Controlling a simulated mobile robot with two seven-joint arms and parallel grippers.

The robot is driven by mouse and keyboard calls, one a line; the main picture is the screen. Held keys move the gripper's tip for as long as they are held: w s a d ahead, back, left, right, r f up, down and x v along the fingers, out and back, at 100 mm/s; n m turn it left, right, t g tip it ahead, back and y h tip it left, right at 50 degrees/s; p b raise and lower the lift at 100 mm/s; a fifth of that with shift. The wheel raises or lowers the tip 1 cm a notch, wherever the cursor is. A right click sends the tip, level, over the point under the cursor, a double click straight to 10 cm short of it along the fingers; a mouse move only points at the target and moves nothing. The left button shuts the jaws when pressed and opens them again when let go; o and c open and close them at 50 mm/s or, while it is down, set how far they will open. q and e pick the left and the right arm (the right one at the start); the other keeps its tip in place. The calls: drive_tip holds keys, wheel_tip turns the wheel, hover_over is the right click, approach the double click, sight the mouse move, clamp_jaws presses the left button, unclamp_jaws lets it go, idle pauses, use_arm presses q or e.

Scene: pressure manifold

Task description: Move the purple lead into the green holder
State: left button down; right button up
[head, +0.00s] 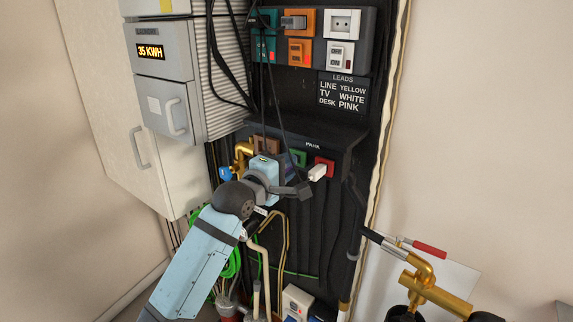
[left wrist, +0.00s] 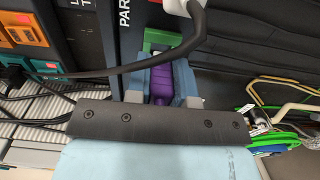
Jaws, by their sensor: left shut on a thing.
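My left gripper (head: 284,178) is at the dark lower ledge, just in front of the green holder (head: 299,158). In the left wrist view its blue fingers (left wrist: 160,82) are shut on the purple lead's plug (left wrist: 161,84). The plug points at the green holder (left wrist: 158,38), whose edge shows just beyond the fingertips. I cannot tell whether the plug's tip is inside the holder. In the head view the gripper mostly hides the plug. My right gripper is not in view.
A white plug (head: 318,172) is at the red holder (head: 325,164), right beside the green one, and its dark cable crosses close to my left gripper. A brown holder (head: 266,144) is to the left. Brass pipe (head: 243,154) stands left of the gripper. Sockets (head: 300,51) are above.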

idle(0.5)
use_arm(q)
drive_tip(key=shift+p, duration=0.5)
drive_tip(key=shift+w+d, duration=0.4)
drive_tip(key=shift+w, duration=0.15)
idle(0.5)
drive_tip(key=c, duration=0.9)
unclamp_jaws()
